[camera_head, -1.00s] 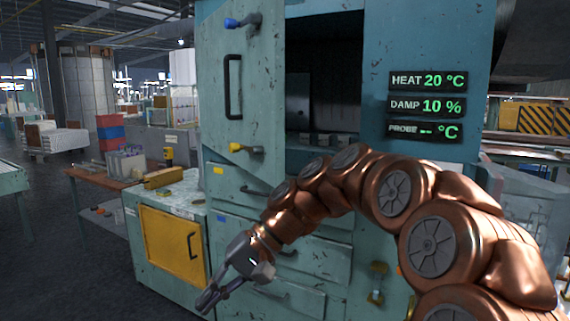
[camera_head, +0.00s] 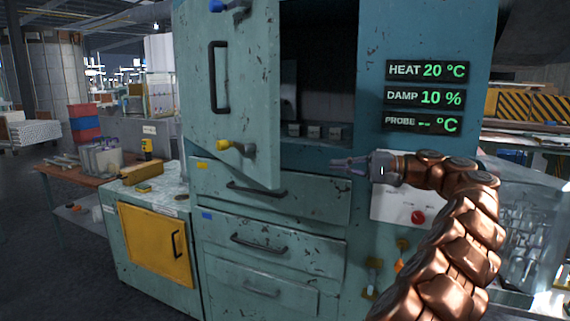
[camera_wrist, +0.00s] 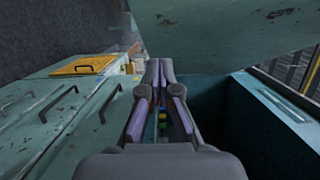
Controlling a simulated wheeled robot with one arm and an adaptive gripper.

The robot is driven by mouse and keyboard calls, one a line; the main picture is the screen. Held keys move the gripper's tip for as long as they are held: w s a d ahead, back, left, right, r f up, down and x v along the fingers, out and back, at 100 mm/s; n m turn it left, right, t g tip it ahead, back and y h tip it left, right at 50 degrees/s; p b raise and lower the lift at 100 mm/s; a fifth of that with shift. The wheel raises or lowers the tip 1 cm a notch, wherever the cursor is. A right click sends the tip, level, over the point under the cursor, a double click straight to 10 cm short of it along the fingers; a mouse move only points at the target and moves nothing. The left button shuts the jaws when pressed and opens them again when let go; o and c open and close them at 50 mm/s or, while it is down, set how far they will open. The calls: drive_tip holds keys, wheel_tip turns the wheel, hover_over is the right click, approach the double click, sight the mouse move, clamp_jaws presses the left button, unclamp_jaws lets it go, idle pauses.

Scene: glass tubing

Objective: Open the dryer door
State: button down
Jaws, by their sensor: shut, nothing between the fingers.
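The dryer door (camera_head: 235,80) is a worn teal panel with a black bar handle (camera_head: 217,78), a blue latch knob (camera_head: 217,5) at the top and a yellow one (camera_head: 223,146) at the bottom. It stands partly open, its right edge out in front of the dark dryer chamber (camera_head: 318,75). My gripper (camera_head: 338,164) is shut and empty, pointing left just below the chamber opening, right of the door's lower edge and apart from it. In the wrist view my gripper (camera_wrist: 159,70) points past the door (camera_wrist: 220,35), with the chamber (camera_wrist: 222,110) on the right.
Several drawers with black handles (camera_head: 260,243) lie below the chamber. A cabinet with a yellow door (camera_head: 155,243) stands at left. A display panel (camera_head: 427,97) reads heat 20 °C and damp 10 %. A red button (camera_head: 418,217) is below it. Glassware (camera_head: 525,225) is at right.

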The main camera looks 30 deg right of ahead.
drive_tip(key=s+a+b+x, duration=0.1)
drive_tip(key=s+x, duration=0.1)
drive_tip(key=x, duration=1)
drive_tip(key=shift+w+a, duration=0.25)
drive_tip(key=shift+a, duration=0.4)
idle(0.8)
drive_tip(key=shift+a, duration=0.1)
idle(0.5)
